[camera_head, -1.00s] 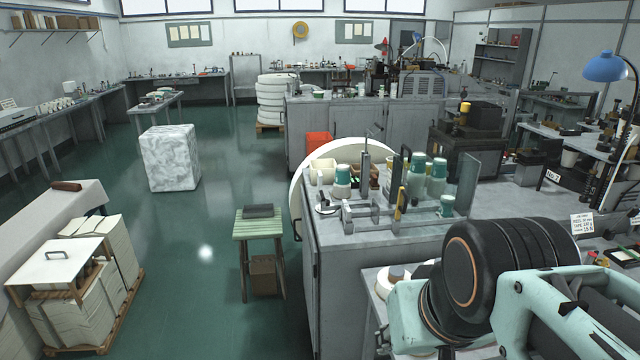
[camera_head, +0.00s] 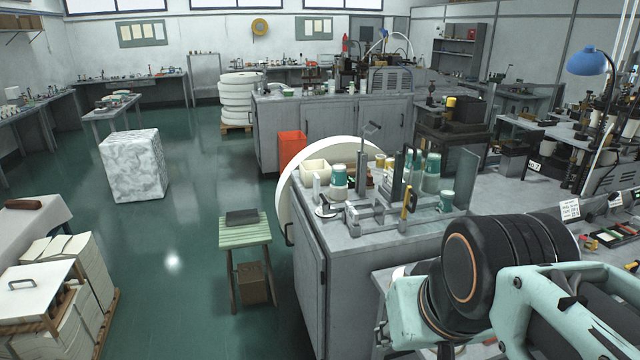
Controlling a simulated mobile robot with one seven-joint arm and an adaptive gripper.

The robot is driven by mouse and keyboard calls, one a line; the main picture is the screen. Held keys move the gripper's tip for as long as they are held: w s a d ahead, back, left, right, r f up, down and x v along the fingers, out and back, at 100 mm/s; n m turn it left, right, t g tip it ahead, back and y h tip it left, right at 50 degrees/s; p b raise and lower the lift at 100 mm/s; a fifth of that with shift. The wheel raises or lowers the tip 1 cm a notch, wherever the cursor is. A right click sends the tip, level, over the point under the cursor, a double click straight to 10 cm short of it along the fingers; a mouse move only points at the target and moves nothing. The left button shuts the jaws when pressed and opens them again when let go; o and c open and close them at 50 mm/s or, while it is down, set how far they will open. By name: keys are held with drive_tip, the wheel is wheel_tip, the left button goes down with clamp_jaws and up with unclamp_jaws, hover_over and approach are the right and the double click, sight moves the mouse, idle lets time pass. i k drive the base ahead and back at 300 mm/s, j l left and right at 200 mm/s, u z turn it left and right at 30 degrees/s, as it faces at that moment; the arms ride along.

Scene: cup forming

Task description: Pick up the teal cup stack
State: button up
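Several teal and white cup stacks stand on the grey cabinet top in the middle. One teal-banded stack (camera_head: 339,182) stands at the left, beside a pale tub. A taller teal and white stack (camera_head: 432,172) stands at the right by a glass-like panel, with a small teal cup (camera_head: 446,202) in front of it. Metal posts and fixtures partly hide the stacks on the right. I cannot tell which one is the named stack. My arm's dark joint and pale teal link fill the lower right. My gripper is not in view.
The grey cabinet (camera_head: 370,273) carries metal fixtures and a yellow-handled tool (camera_head: 408,204). A green stool (camera_head: 246,234) stands left of it. An orange bin (camera_head: 292,150) and a large white disc are behind. Green floor (camera_head: 170,235) is open at left.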

sight(338, 187)
drive_tip(key=i+j+z, duration=0.15)
drive_tip(key=j, duration=0.2)
drive_tip(key=i+j+z, duration=0.15)
drive_tip(key=j, duration=0.25)
drive_tip(key=i+j+z, duration=0.15)
drive_tip(key=j, duration=0.2)
drive_tip(key=i+j+z, duration=0.3)
drive_tip(key=i+j, duration=0.2)
drive_tip(key=i+j+z, duration=0.15)
drive_tip(key=i+j, duration=0.15)
drive_tip(key=j, duration=0.2)
